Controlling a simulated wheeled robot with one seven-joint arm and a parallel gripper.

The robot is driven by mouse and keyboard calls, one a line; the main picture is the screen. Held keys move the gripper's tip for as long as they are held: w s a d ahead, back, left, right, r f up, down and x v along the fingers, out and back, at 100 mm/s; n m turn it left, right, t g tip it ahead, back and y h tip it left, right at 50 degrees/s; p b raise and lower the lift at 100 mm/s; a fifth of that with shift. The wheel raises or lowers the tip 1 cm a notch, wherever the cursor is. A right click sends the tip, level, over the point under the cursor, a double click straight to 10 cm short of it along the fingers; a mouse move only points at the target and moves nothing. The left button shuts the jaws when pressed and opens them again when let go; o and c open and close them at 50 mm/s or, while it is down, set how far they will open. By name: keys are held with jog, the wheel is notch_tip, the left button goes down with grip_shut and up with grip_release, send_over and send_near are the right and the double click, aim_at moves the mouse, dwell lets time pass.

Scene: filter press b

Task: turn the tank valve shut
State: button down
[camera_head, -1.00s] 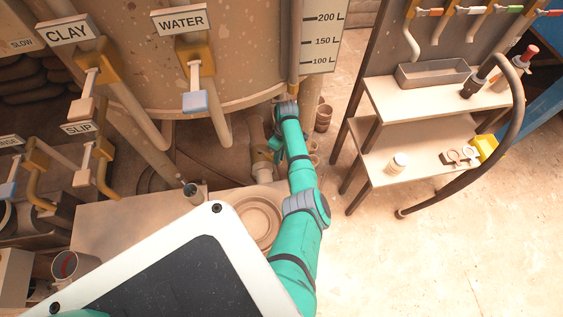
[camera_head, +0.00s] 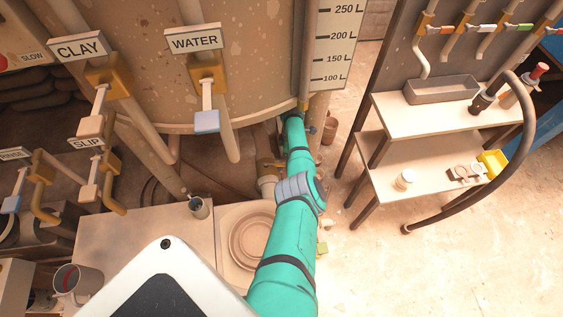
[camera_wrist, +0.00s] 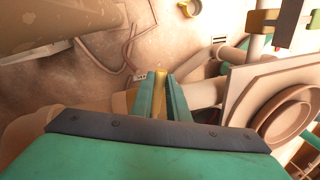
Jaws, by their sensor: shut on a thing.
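My gripper (camera_wrist: 162,98) shows in the wrist view with its two teal fingers close on either side of a narrow yellow handle (camera_wrist: 160,80), which looks like the tank valve's lever. It is shut on this handle. The valve body is mostly hidden behind the fingers and wrist. A pale pipe (camera_wrist: 203,92) runs to the right from behind the fingers. In the head view my arm reaches down to the foot of the big speckled tank (camera_head: 260,70), and it hides the gripper and the handle.
The level scale (camera_head: 336,45) hangs at the tank's right. The WATER valve lever (camera_head: 207,121) and CLAY lever (camera_head: 90,126) hang left of my arm. A bench with a round plate (camera_head: 250,240) stands below. A shelf (camera_head: 430,115) with a looping hose is at right, with open floor before it.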

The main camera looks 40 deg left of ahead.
jog(key=shift+a, duration=0.25)
jog(key=c, duration=1.7)
grip_release()
jog(key=shift+d, duration=0.1)
